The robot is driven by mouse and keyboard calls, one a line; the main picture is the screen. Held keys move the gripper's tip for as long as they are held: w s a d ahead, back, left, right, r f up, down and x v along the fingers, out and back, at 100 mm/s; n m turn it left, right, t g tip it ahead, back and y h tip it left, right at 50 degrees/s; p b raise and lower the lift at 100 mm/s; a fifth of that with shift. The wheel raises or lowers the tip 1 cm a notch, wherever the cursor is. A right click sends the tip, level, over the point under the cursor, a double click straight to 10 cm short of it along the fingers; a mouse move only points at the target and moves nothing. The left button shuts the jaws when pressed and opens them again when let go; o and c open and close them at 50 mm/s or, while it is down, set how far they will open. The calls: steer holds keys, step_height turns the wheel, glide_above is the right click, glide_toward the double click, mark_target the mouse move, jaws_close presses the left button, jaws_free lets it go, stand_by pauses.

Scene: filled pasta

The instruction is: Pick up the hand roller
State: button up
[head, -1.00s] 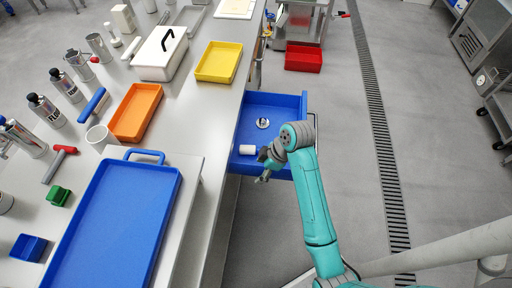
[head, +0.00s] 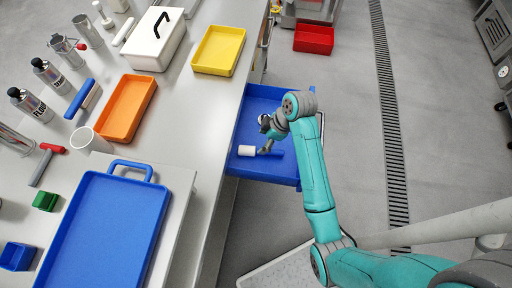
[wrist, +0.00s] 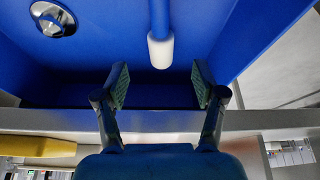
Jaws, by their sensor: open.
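A tool with a white cylinder (head: 247,151) and a blue handle (head: 272,154), which looks like the hand roller, lies in the open blue drawer (head: 240,170). In the wrist view its white end (wrist: 160,51) points toward me and its blue handle (wrist: 159,14) runs away, out of the top of the picture. My gripper (head: 266,141) is over the drawer, close to the tool. In the wrist view my gripper (wrist: 161,85) is open and empty, its fingers on either side of the tool's line, with the white end just beyond the fingertips and not touched.
A round metal item (wrist: 53,18) lies in the drawer, partly hidden behind my gripper in the head view. The drawer's walls are close by. The counter on the left holds a blue tray (head: 107,225), an orange tray (head: 126,108) and a yellow tray (head: 218,50).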

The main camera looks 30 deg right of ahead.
mark_target(256, 150)
steer(key=x, duration=0.3)
steer(key=shift+d, duration=0.1)
steer(key=shift+s+d+x, duration=0.1)
steer(key=shift+x, duration=1.2)
steer(key=shift+s+d+x, duration=0.15)
steer(key=shift+x, duration=1.15)
steer(key=shift+f, duration=0.15)
steer(key=c, duration=1.3)
